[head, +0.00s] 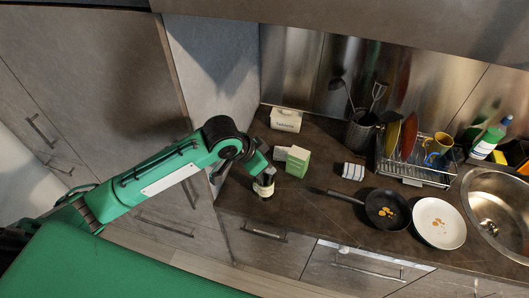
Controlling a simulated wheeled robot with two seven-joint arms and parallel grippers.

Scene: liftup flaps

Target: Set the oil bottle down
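My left arm reaches in from the left, and its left gripper (262,175) is at the left end of the dark counter (318,208). A small dark bottle with a pale label (265,188), which looks like the oil bottle, is at the gripper's tip. The gripper appears shut on it, though the fingers are small and mostly hidden. The bottle looks roughly upright over the counter. I cannot tell whether its base touches the surface. My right gripper is not in view.
Green and white boxes (298,161) stand just right of the bottle, with a white container (286,120) behind. A black pan (386,210) with its handle pointing left, a white plate (439,223), a dish rack (413,177) and a sink (498,212) lie farther right. Bare counter lies right of the bottle.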

